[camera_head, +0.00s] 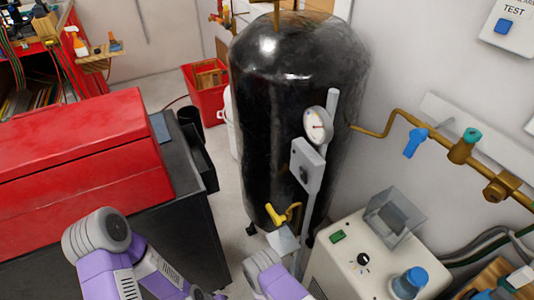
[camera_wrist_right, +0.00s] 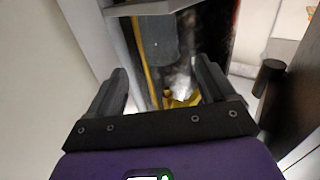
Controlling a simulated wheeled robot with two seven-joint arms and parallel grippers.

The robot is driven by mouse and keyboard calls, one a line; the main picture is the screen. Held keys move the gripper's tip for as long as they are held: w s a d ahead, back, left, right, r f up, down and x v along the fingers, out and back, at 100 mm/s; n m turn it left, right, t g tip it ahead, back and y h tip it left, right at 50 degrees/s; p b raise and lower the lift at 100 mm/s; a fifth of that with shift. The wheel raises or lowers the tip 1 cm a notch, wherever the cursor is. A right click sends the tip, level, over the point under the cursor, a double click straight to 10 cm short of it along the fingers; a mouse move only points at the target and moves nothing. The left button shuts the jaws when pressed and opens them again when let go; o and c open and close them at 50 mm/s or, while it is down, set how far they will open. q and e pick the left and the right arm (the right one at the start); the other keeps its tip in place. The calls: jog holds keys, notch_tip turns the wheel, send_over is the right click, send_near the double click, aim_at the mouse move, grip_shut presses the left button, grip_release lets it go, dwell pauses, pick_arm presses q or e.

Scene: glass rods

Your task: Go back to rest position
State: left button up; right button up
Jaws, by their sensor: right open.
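My right gripper (camera_wrist_right: 158,78) shows in the right wrist view. Its two dark fingers stand apart with nothing held between them. Beyond the fingers are a grey panel, a yellow strip and a dark, blurred surface. In the head view only purple and grey parts of my arms show along the bottom edge, and neither pair of fingertips can be made out there. No glass rods can be made out in either view.
A black tank (camera_head: 290,110) with a gauge (camera_head: 317,126) stands ahead. A red box (camera_head: 80,150) sits on a dark cabinet at left. A cream machine (camera_head: 345,265) with a blue knob (camera_head: 410,282) is at lower right. Brass piping (camera_head: 400,115) runs along the wall.

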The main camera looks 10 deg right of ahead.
jog(key=s+a+r+g+y+p, duration=0.1)
jog(key=s+r+g+y+p, duration=0.1)
jog(key=s+r+g+y, duration=0.3)
jog(key=s+a+r+g+y+p, duration=0.1)
jog(key=s+r+g+y+p, duration=0.2)
jog(key=s+g, duration=0.8)
notch_tip(320, 180, up, 4)
jog(key=shift+s+r+n+g+y+p, duration=0.2)
jog(key=shift+s+n+g+y+p, duration=0.15)
jog(key=shift+s+y, duration=0.5)
jog(key=shift+w, duration=0.25)
jog(key=shift+c, duration=0.3)
